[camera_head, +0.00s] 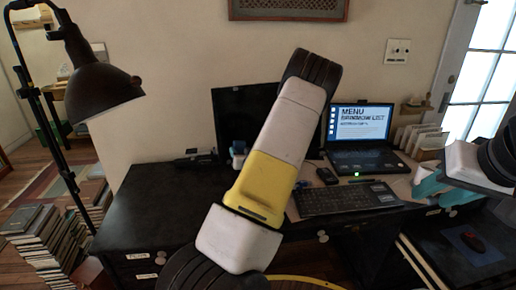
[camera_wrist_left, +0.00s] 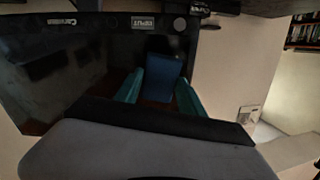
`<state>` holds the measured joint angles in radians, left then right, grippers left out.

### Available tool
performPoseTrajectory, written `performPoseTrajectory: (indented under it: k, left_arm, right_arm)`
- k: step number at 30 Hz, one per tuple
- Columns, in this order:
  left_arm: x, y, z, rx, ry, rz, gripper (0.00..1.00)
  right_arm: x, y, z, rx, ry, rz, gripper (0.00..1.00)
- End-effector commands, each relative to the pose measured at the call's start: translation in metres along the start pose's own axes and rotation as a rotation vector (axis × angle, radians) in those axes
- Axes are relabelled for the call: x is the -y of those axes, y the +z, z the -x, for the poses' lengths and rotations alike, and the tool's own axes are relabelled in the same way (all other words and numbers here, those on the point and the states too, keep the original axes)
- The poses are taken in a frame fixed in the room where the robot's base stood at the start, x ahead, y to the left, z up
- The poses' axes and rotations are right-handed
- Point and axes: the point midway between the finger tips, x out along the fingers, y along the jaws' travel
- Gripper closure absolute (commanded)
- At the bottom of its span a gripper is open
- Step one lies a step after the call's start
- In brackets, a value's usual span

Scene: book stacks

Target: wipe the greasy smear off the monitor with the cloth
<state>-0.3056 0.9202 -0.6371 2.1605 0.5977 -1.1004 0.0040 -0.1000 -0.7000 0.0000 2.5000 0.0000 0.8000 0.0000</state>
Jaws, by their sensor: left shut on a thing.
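The monitor (camera_head: 228,112) is dark and stands at the back of the desk, its right part hidden behind my left arm. In the left wrist view a dark panel with reflections and pale labels, which looks like the monitor (camera_wrist_left: 72,72), lies close to the gripper. My left gripper (camera_wrist_left: 161,76) is shut on a dark blue cloth (camera_wrist_left: 163,80) between its teal fingers. I cannot tell whether the cloth touches the screen. I cannot make out the smear. My right gripper (camera_head: 428,184) is at the right by the desk's front edge; I see nothing held in it.
A laptop (camera_head: 362,122) is lit on the desk (camera_head: 150,205), behind a keyboard (camera_head: 345,198) and a small dark device (camera_head: 327,176). A black lamp (camera_head: 100,85) stands at the left, above book stacks (camera_head: 45,235). The desk's left part is mostly bare.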

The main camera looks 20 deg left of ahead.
Motion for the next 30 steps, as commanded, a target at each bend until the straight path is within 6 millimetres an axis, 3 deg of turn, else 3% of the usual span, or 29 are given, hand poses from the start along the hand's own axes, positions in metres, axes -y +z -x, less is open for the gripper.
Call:
performPoseTrajectory:
  k: [7, 16, 30]
  left_arm:
    - [-0.001, 0.0, 0.005, 0.0, 0.001, 0.0, 0.86]
    - [0.0, 0.0, 0.029, 0.0, 0.001, 0.001, 0.86]
    - [0.0, 0.0, 0.03, 0.0, 0.0, 0.0, 0.86]
  right_arm:
    - [0.0, 0.0, 0.0, 0.0, 0.0, 0.0, 0.64]
    - [0.0, 0.0, 0.0, 0.0, 0.0, 0.0, 0.64]
    - [0.0, 0.0, 0.0, 0.0, 0.0, 0.0, 0.64]
